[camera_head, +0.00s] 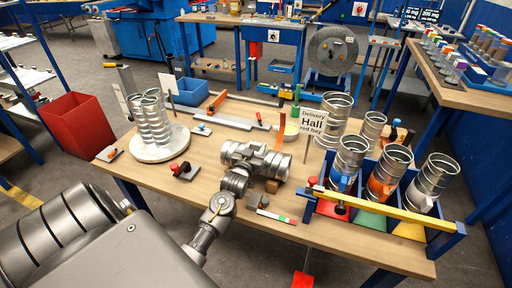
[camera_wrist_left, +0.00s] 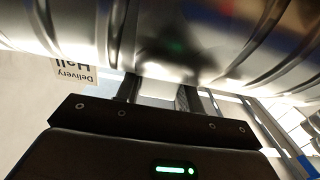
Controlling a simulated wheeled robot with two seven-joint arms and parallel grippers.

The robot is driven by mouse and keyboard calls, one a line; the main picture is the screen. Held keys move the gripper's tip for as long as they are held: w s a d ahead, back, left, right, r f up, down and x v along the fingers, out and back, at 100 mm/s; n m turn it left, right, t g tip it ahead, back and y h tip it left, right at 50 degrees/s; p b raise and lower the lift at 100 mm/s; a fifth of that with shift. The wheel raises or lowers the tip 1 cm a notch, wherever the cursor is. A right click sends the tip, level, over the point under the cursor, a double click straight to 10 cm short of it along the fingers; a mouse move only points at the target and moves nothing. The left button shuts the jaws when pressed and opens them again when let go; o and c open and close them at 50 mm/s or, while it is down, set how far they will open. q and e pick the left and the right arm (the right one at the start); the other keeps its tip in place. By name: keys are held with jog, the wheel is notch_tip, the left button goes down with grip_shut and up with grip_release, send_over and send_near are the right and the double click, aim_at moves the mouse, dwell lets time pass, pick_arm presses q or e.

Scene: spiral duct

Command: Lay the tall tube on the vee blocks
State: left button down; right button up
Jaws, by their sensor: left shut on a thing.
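A grey metal spiral tube (camera_head: 274,164) lies roughly level over the middle of the table, and my left gripper (camera_head: 240,170) is shut on it from the near side. In the left wrist view the ribbed tube (camera_wrist_left: 200,45) spans the top, with both fingers (camera_wrist_left: 158,93) against it. A brown block (camera_head: 272,186) shows just below the tube in the head view; it may be one of the vee blocks. My gripper and the tube hide most of what is beneath, so I cannot tell whether the tube touches the blocks. My right gripper is not in view.
Upright tubes stand on a round turntable (camera_head: 158,150) at left. More tubes stand at right, some in coloured bays behind a yellow bar (camera_head: 385,209). A delivery sign (camera_head: 313,122) stands behind the held tube. A red-knobbed piece (camera_head: 184,171) lies left of my gripper.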

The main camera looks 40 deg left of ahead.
pick_arm(q)
jog(key=shift+f, duration=0.1)
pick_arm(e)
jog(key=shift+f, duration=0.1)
pick_arm(q)
jog(key=c, duration=0.8)
grip_release()
jog(key=b+v, duration=0.1)
jog(key=v, duration=0.9)
jog(key=shift+s+d, duration=0.2)
jog(key=shift+s, duration=0.15)
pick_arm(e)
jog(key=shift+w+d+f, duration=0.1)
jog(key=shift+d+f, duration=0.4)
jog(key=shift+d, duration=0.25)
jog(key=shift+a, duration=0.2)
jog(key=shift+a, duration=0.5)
